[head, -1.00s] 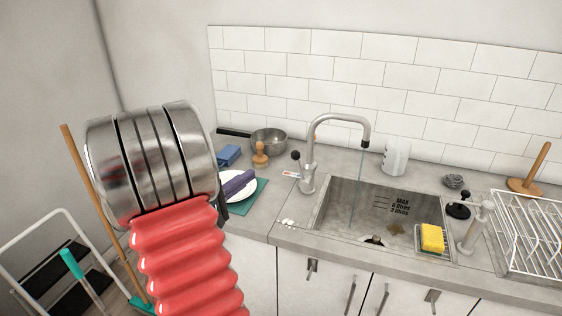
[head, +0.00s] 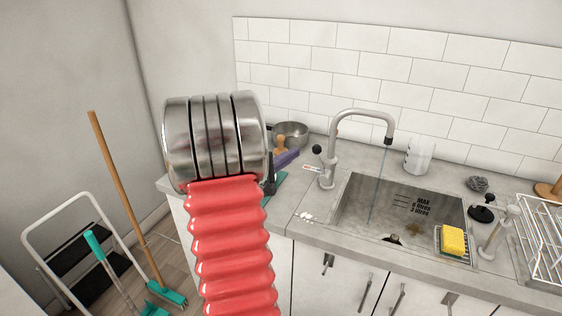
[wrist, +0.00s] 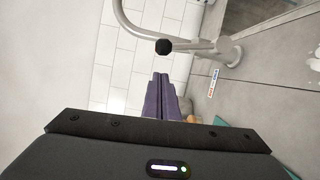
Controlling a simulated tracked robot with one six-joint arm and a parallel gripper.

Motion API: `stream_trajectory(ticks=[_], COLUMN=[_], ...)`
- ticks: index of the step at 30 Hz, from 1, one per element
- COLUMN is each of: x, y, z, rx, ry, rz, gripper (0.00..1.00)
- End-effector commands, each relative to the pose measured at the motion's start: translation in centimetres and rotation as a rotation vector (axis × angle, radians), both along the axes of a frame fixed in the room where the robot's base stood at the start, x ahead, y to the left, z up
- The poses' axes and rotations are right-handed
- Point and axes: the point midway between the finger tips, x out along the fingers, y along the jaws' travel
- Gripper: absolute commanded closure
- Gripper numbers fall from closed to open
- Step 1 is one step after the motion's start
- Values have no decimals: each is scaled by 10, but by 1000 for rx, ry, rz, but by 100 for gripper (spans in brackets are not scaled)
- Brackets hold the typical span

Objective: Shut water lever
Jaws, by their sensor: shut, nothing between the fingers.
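The grey tap (head: 327,172) stands behind the sink's left corner, and a thin water stream (head: 376,182) falls from its spout into the sink. Its water lever (head: 317,149) is a thin stalk with a black ball knob, sticking up at the left of the tap body. My gripper (head: 296,154) has purple fingers, pressed together and empty, left of the knob in the head view. In the wrist view the gripper fingertips (wrist: 161,75) point toward the black lever knob (wrist: 164,46), with a visible gap between. My red arm hides part of the counter.
The sink (head: 352,205) holds a yellow sponge (head: 453,240) at its right front. A pan (head: 291,132) and a wooden-handled brush (head: 279,145) sit behind my gripper. A white measuring jug (head: 419,155) stands right of the tap. A wire rack (head: 545,235) is far right.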

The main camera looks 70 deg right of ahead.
Motion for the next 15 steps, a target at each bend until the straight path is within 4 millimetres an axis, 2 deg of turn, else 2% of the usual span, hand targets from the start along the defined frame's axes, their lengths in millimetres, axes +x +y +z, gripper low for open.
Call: stream_trajectory(ticks=[1,6,15], x=[-9,-26,-33], y=[-2,-8,-11], z=[1,1,2], rx=[0,2,1], ry=[0,0,1], rz=[-3,-3,0], gripper=[100,100,100])
